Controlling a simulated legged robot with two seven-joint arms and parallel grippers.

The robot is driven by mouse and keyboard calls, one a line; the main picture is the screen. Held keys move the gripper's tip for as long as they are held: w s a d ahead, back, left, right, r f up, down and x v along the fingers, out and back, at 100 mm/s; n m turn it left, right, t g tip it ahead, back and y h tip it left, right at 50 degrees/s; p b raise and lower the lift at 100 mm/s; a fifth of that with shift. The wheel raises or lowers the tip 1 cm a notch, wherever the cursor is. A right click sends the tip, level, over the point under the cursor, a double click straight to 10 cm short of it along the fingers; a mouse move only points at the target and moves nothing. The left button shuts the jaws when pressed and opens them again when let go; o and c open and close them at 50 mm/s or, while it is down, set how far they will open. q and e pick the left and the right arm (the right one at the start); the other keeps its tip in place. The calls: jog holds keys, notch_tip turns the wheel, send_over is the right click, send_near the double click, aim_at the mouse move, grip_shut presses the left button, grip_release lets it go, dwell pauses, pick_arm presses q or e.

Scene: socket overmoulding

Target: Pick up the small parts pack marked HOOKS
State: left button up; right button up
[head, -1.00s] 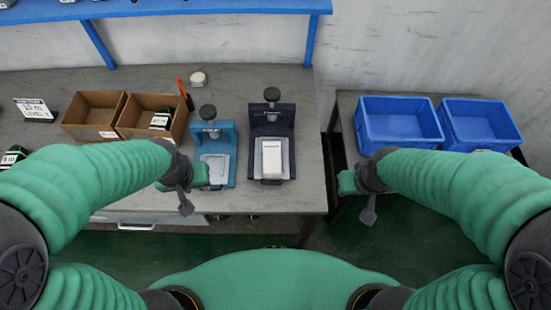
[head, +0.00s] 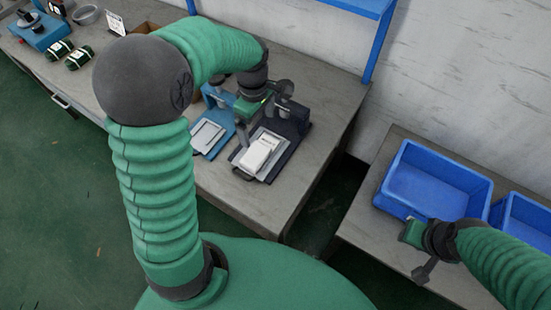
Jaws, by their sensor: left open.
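A small white pack (head: 259,153) lies on the plate of the dark navy press (head: 283,157). Its print is too small to read, so I cannot tell whether it is marked HOOKS. My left gripper (head: 245,125) is open, just above and behind the pack at the press, and holds nothing visible. Whether it touches the pack is unclear. My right gripper (head: 420,255) is in front of the blue bin on the right, and its jaw gap cannot be made out.
A light blue press (head: 208,137) stands left of the navy one. Two blue bins, one nearer (head: 430,182) and one at the right edge (head: 523,222), are on a side table. A gap separates the tables. Dark green packs (head: 78,58) lie on the far left.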

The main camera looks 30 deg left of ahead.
pick_arm(q)
send_over(256, 154)
notch_tip(256, 154, down, 5)
jog(key=f, duration=0.2)
jog(key=a+f, duration=0.1)
jog(key=f, duration=0.1)
jog(key=shift+s+a+f+b, duration=0.15)
jog(key=shift+a+f+b, duration=0.05)
jog(key=shift+f+b, duration=0.1)
jog(key=d+f, duration=0.3)
jog(key=shift+d+f, duration=0.3)
jog(key=shift+f, duration=0.05)
jog(key=shift+a+f, duration=0.2)
jog(key=shift+f, duration=1)
jog(key=shift+a+f, duration=0.35)
jog(key=shift+a, duration=0.65)
jog(key=shift+c, duration=1.5)
jog(key=shift+d+r, duration=0.1)
jog(key=shift+d, duration=0.2)
jog(key=shift+c, duration=1.4)
jog(key=shift+d, duration=0.45)
jog(key=c, duration=0.4)
pick_arm(e)
jog(key=shift+s+a, duration=0.25)
jog(key=shift+a, duration=0.9)
